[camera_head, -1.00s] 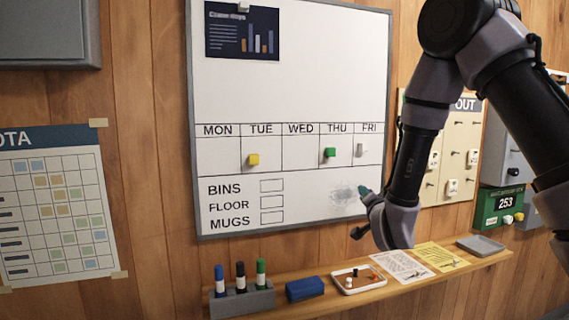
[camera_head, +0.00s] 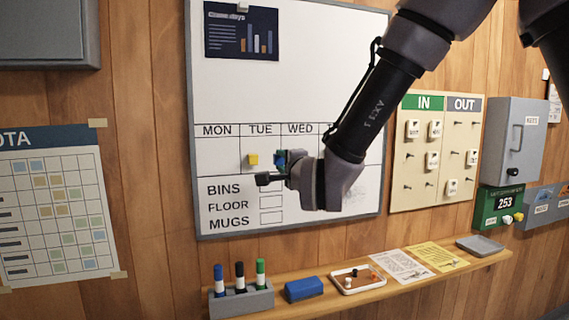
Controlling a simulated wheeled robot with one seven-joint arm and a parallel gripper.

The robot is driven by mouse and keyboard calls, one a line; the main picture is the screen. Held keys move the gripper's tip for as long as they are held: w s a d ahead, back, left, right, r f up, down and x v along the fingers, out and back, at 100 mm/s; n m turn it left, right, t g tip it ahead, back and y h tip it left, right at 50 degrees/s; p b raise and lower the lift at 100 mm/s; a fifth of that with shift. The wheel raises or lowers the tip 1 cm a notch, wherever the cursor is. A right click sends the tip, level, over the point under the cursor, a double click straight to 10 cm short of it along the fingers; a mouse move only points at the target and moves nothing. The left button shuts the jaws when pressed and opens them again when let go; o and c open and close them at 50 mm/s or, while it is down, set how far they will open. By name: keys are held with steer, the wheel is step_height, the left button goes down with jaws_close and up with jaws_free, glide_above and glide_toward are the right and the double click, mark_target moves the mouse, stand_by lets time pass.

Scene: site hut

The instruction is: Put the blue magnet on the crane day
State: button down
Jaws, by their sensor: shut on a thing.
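My gripper (camera_head: 286,163) is at the whiteboard (camera_head: 310,60), near the line between the TUE and WED columns of the day row. It is shut on a small blue magnet (camera_head: 280,157), which is partly hidden by the gripper. I cannot tell whether the magnet touches the board. A yellow magnet (camera_head: 253,159) sits in the TUE cell, just left of the gripper. The dark "Crane days" sheet (camera_head: 241,32) with a bar chart hangs at the board's top left. My arm hides the THU and FRI cells and the magnets there.
Below the board, a wooden shelf (camera_head: 410,285) holds a marker holder (camera_head: 243,300), a blue eraser (camera_head: 304,289), a small white tray (camera_head: 358,279) and papers. An IN/OUT board (camera_head: 437,150) hangs to the right. The MON cell (camera_head: 217,155) is empty.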

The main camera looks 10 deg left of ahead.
mark_target(271, 154)
steer(key=shift+x, duration=3)
steer(key=shift+x, duration=0.8)
steer(key=shift+w+r, duration=0.1)
steer(key=shift+w, duration=0.1)
stand_by(0.8)
stand_by(0.5)
steer(key=c, duration=0.5)
jaws_free()
